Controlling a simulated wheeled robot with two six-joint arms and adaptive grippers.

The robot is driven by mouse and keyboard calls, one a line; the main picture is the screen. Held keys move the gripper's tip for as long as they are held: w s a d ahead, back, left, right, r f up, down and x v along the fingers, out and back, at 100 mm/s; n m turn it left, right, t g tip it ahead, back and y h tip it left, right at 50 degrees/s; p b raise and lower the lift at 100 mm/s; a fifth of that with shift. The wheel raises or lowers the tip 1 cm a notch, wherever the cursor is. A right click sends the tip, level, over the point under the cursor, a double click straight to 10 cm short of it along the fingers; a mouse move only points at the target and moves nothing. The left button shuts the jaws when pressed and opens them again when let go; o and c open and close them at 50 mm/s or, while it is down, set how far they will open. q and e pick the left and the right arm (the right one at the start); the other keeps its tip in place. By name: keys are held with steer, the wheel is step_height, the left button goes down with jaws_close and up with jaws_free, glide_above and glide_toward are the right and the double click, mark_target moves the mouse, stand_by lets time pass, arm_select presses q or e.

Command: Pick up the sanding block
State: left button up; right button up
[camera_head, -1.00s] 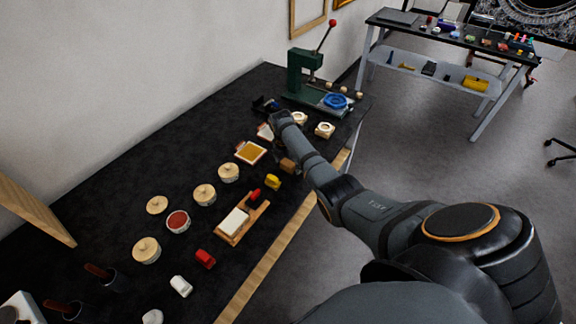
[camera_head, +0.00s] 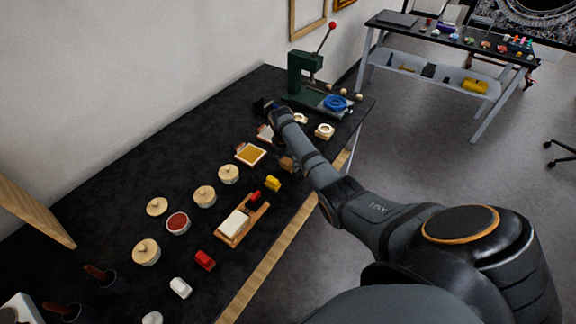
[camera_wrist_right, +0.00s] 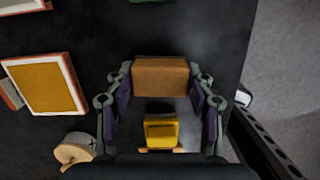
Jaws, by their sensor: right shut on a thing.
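The sanding block, a brown block (camera_wrist_right: 160,78), sits between the fingers of my right gripper (camera_wrist_right: 163,84) in the right wrist view. The gripper is shut on it from both sides. In the head view the block (camera_head: 287,164) shows beside my right forearm, near the front edge of the black table (camera_head: 110,165). My wrist and forearm hide most of the gripper there. Whether the block touches the table or is slightly above it, I cannot tell. My left gripper is not in view.
A yellow block (camera_head: 272,184) lies close to the held block. A framed yellow pad (camera_head: 250,153), round lidded pots (camera_head: 204,195) and a wooden tray (camera_head: 232,239) stand to the left. A green press (camera_head: 305,80) stands at the far end. The table's middle left is bare.

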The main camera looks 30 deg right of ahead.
steer(key=s+d+r, duration=0.1)
steer(key=s+r, duration=1)
steer(key=s, duration=0.3)
steer(key=shift+d+r, duration=0.2)
